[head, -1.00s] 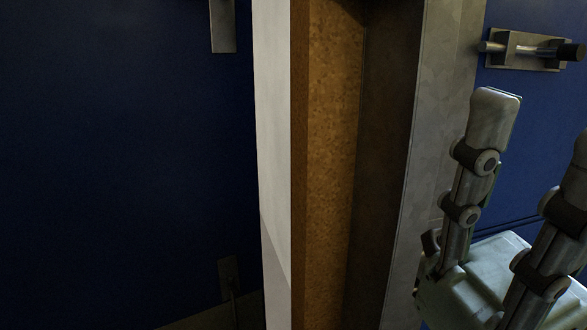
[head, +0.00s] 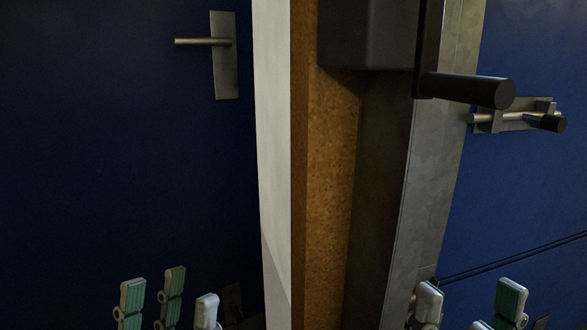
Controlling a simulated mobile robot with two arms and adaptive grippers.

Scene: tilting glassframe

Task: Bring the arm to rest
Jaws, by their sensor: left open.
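My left gripper (head: 188,306) is at the lower left, in front of the dark blue panel. Its jointed grey fingertips with green pads point up, and it is open with nothing between them. My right gripper (head: 469,304) is at the lower right, in front of the grey metal frame and the blue panel. Its fingertips stand well apart, with nothing visible between them. The palms of both grippers and most of both arms are hidden below the picture edge.
A door handle (head: 224,58) is on the dark blue panel (head: 100,160) at left. A white edge and brown post (head: 329,180) stand in the middle. A black handle (head: 467,89) juts out at upper right, near a metal bolt (head: 514,119) on the right blue panel (head: 525,195).

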